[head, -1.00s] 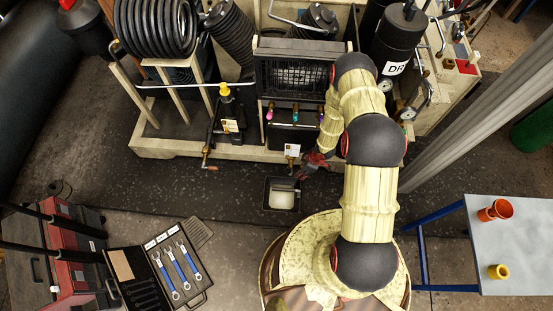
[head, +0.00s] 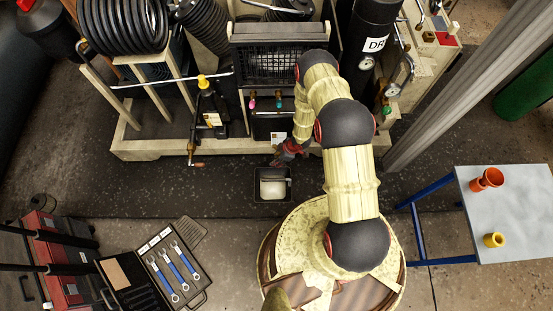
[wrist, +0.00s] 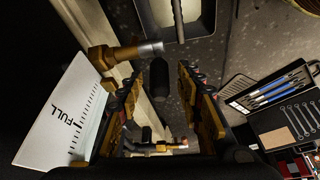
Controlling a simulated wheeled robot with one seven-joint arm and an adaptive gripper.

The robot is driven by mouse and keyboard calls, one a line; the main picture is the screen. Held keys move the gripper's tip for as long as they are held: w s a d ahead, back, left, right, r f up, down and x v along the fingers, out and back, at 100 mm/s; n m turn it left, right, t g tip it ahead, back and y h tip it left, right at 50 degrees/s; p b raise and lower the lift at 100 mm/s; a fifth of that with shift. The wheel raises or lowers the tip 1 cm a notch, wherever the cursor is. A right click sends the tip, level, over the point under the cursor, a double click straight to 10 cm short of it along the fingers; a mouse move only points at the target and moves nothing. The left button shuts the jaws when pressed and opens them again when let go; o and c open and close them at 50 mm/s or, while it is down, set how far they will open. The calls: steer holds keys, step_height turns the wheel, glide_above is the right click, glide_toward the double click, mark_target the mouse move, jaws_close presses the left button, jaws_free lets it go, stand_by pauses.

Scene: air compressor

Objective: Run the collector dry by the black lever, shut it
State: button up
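The collector (head: 268,124) is a dark box low on the compressor frame, with a white card on its front. In the wrist view a white scale marked FULL (wrist: 62,112) stands at the left. A brass fitting (wrist: 100,58) with a short spout lies beside it. The black lever (wrist: 158,78) shows as a dark rounded grip between the two fingers of my gripper (wrist: 160,88). The fingers are open, with gaps visible on both sides of the lever. In the head view my gripper (head: 287,150) is at the collector's front, its tips partly hidden.
A black drain pan (head: 258,197) with pale contents sits on the floor below the collector; its rim shows in the wrist view (wrist: 207,22). Another brass valve (head: 192,150) sticks out to the left. A wrench case (head: 205,285) and red toolbox (head: 45,262) stand left; a table (head: 515,215) stands right.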

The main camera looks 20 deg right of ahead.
steer(key=c, duration=0.3)
jaws_close()
stand_by(0.7)
